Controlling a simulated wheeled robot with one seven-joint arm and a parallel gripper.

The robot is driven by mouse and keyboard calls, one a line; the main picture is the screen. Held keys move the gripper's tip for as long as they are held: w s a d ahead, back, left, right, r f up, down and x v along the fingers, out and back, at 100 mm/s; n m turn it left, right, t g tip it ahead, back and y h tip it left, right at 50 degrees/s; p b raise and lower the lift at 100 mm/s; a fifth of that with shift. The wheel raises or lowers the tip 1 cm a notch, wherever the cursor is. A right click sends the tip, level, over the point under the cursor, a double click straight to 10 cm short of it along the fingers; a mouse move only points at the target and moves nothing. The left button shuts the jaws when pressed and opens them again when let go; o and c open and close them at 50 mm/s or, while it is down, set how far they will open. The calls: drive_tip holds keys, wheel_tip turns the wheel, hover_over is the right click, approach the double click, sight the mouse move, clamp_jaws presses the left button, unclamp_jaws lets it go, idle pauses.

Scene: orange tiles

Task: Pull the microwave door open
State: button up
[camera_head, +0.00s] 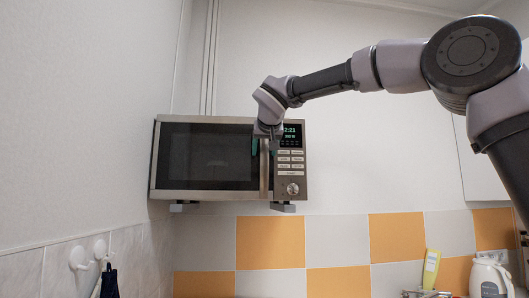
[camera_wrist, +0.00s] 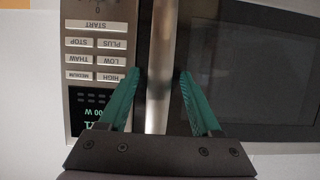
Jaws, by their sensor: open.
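The microwave (camera_head: 209,158) is mounted on the wall, with its dark door window facing me and its door closed. Its vertical metal handle (camera_head: 264,172) is at the right of the door, beside the control panel (camera_head: 290,160). My gripper (camera_head: 264,146) is at the upper part of the handle. In the wrist view the view is upside down, and the handle (camera_wrist: 160,65) stands between the two green fingers of my gripper (camera_wrist: 160,76). The fingers are open, one on each side of the handle, with visible gaps. The lower handle end is out of the wrist view.
Brackets (camera_head: 283,207) support the microwave from below. White wall hooks (camera_head: 88,254) are at the lower left. A yellow-green bottle (camera_head: 431,268) and a white kettle (camera_head: 489,277) stand at the lower right. The space in front of the door looks clear.

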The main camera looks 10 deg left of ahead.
drive_tip(key=shift+w+a+f, duration=0.1)
drive_tip(key=shift+w+f, duration=0.05)
drive_tip(key=shift+w, duration=0.25)
clamp_jaws()
idle(1.2)
